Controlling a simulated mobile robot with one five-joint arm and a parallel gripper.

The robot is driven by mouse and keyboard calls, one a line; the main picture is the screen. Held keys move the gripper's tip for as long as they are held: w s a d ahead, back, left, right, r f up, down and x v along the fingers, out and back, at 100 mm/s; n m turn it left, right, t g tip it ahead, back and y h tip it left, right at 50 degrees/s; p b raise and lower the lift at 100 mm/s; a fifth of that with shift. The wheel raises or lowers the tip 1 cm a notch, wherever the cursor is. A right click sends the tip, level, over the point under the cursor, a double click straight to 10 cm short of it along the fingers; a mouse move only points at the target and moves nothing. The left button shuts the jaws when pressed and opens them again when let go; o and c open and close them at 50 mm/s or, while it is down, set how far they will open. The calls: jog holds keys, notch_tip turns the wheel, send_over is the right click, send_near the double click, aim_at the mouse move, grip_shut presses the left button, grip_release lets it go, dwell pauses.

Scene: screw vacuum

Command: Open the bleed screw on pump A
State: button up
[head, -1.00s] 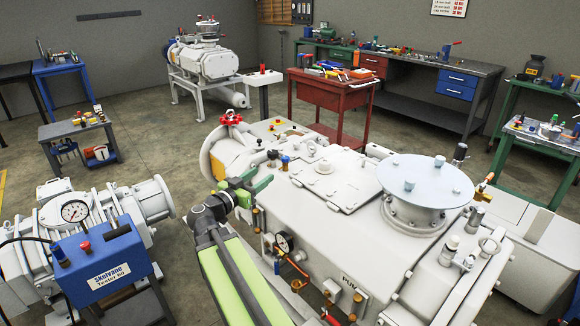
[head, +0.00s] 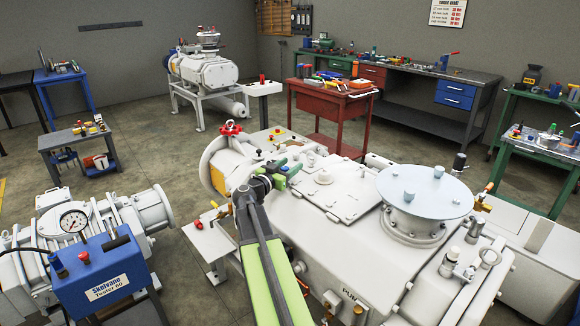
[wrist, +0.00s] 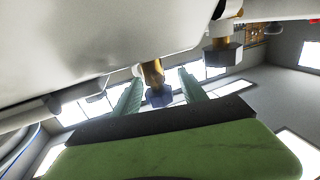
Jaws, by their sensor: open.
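The large white pump (head: 300,215) fills the front right of the head view, with a lettered label cut off by its edge. My gripper (head: 287,170) is open over the pump's left end, its green fingers hiding the small fittings there. In the wrist view, a brass stem with a dark blue knob (wrist: 158,96) projects from a pale body. It appears between the two open fingers of my gripper (wrist: 160,88), and no contact shows. A second brass stem with a dark grey or black knob (wrist: 223,54) is to its right. I cannot tell which one is the bleed screw.
A red handwheel (head: 230,128) stands above the pump's left end. A pale blue-grey flange cover (head: 425,192) tops the pump at right. Open floor lies behind the pumps.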

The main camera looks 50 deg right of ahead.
jog(key=shift+d, duration=0.1)
grip_shut()
dwell(0.3)
jog(key=shift+n+t, duration=0.4)
jog(key=shift+t, duration=0.2)
jog(key=n+t+y, duration=0.1)
jog(key=t, duration=0.1)
jog(key=shift+w+n+t, duration=0.15)
jog(key=shift+n+t, duration=0.25)
jog(key=shift+w+a+n+t+y, duration=0.15)
jog(key=shift+n+t+y, duration=0.35)
jog(key=shift+t, duration=0.25)
jog(key=shift+w+a+n+t+y, duration=0.1)
jog(key=shift+w+n+t+y, duration=0.1)
jog(key=shift+n+t+y, duration=0.4)
jog(key=shift+w+a+n+t+y, duration=0.15)
jog(key=shift+n+t+y, duration=0.15)
jog(key=shift+n+t, duration=0.5)
jog(key=shift+t, duration=0.25)
grip_release()
